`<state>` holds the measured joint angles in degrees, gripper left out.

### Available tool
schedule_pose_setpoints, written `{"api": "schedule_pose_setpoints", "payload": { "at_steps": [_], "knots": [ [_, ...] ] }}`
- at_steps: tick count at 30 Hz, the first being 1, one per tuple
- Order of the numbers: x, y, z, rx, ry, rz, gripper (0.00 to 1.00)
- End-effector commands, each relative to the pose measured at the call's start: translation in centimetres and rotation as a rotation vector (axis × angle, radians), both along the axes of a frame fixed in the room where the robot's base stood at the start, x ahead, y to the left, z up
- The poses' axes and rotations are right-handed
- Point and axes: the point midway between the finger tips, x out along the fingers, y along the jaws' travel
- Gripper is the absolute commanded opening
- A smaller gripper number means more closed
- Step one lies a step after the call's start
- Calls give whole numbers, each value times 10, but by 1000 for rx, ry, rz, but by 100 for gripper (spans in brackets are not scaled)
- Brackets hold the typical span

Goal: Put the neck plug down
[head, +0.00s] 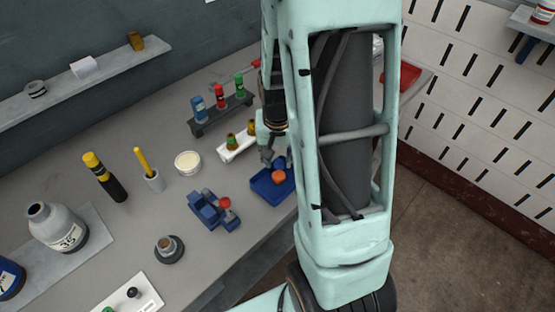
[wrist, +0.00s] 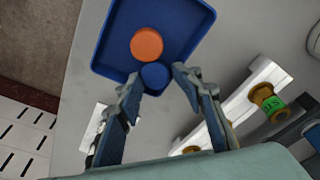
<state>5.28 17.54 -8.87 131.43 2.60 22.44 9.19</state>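A blue round plug (wrist: 155,76), which I take to be the neck plug, is at the blue tray (wrist: 196,22), beside an orange round piece (wrist: 146,44). In the head view the tray (head: 262,190) lies near the bench edge, with the orange piece (head: 278,177) and the blue plug (head: 279,162) close together. My gripper (wrist: 159,76) has its fingers spread on either side of the blue plug, with a visible gap at the right fingertip. In the head view my gripper (head: 272,160) is partly hidden by my arm.
A white rack with gold-coloured spools (wrist: 262,92) stands close to the right finger. A blue clamp-like device (head: 208,210), a white tub (head: 188,162) and a dark rack of coloured bottles (head: 222,115) are on the bench. Bare bench lies between them.

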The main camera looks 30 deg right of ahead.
Motion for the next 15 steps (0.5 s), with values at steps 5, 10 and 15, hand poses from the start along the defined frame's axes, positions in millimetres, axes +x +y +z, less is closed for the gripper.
{"api": "schedule_pose_setpoints", "payload": {
  "at_steps": [5,10,15],
  "knots": [
    [-6,1,-4,2,15,1,42],
    [-5,1,-3,2,12,1,42],
    [-4,1,10,1,7,3,42]
  ]
}}
